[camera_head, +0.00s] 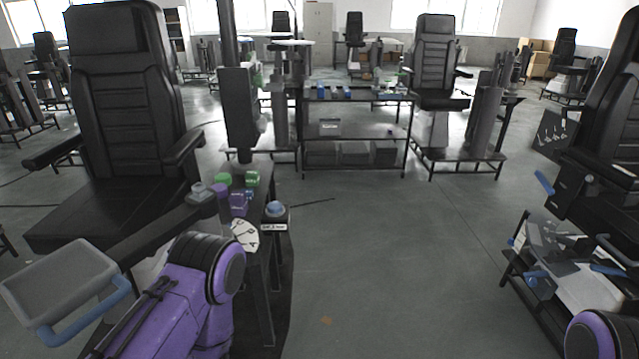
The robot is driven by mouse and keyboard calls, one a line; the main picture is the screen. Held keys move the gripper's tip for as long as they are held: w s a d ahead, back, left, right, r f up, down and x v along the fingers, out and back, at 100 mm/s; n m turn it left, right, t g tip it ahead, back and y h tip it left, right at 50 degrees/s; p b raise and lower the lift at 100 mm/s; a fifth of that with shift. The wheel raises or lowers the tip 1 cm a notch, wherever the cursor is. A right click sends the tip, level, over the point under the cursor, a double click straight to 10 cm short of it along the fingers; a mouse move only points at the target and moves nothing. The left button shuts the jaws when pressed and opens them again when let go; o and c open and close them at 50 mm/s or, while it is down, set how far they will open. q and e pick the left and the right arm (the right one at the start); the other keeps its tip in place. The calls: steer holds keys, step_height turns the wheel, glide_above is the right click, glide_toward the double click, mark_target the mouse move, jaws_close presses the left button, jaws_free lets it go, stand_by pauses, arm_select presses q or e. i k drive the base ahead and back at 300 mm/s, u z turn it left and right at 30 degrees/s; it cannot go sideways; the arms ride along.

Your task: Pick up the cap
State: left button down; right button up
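No single item is clearly the cap. A blue round cap-like piece (276,208) sits on a dark base with a white label, at the right edge of a narrow dark table (262,292). Green pieces (252,178) and purple pieces (238,204) also stand on that table, too small to identify. My purple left arm reaches in at the lower left, in front of the table, and my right arm shows only a purple joint at the lower right corner. Neither gripper's fingers can be seen.
A black chair (130,110) stands left of the table, with a grey, blue-handled tray-like part (62,290) in front. A dark shelf rack (358,130) is farther back. A low stand with papers (570,270) is at right. The middle floor is clear.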

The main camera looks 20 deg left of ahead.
mark_target(222, 190)
steer(key=z, duration=0.6)
steer(key=i, duration=2.6)
steer(key=u, duration=1.95)
